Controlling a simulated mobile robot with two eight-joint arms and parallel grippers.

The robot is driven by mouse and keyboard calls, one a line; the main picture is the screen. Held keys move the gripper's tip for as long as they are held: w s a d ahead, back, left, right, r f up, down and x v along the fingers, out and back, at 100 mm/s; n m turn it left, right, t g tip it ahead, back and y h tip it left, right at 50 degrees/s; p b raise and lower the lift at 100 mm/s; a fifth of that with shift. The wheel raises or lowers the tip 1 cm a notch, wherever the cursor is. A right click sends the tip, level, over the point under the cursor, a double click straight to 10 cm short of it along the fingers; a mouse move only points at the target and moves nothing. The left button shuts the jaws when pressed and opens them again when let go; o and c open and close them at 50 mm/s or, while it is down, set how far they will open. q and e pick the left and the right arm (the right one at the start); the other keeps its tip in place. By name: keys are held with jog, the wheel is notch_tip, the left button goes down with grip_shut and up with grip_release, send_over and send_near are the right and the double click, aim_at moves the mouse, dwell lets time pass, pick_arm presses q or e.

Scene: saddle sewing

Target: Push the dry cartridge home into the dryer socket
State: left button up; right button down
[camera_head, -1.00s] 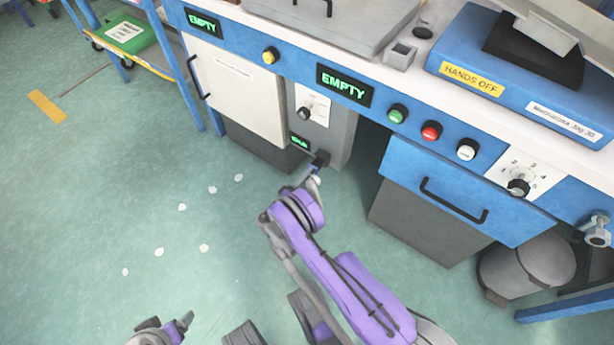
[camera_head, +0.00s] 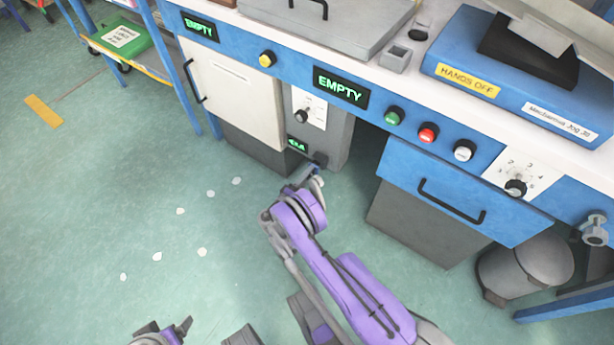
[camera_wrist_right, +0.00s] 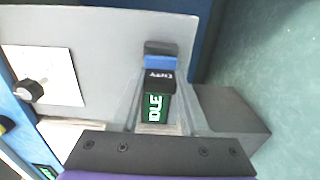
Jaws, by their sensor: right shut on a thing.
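The dry cartridge (camera_wrist_right: 155,84) shows in the right wrist view as a dark block with white lettering and a blue band, in front of the grey dryer panel (camera_wrist_right: 95,60). My right gripper (camera_wrist_right: 158,82) is shut on it, one finger on each side. In the head view my right gripper (camera_head: 314,172) is low at the dryer unit (camera_head: 335,130), just under its small green display (camera_head: 297,144). The socket mouth is hidden, so I cannot tell how deep the cartridge sits. My left gripper (camera_head: 180,330) is partly cut off at the bottom edge.
A round knob (camera_head: 302,116) is on the dryer panel above my right gripper. A white cabinet door (camera_head: 235,95) is to the left and a blue drawer (camera_head: 455,195) to the right. Green floor with pale spots (camera_head: 203,252) lies open at the left.

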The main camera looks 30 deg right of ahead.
jog(key=shift+x, duration=1)
jog(key=shift+c, duration=1.7)
grip_release()
jog(key=p+v, duration=0.2)
jog(key=v, duration=0.9)
jog(key=shift+d, duration=0.1)
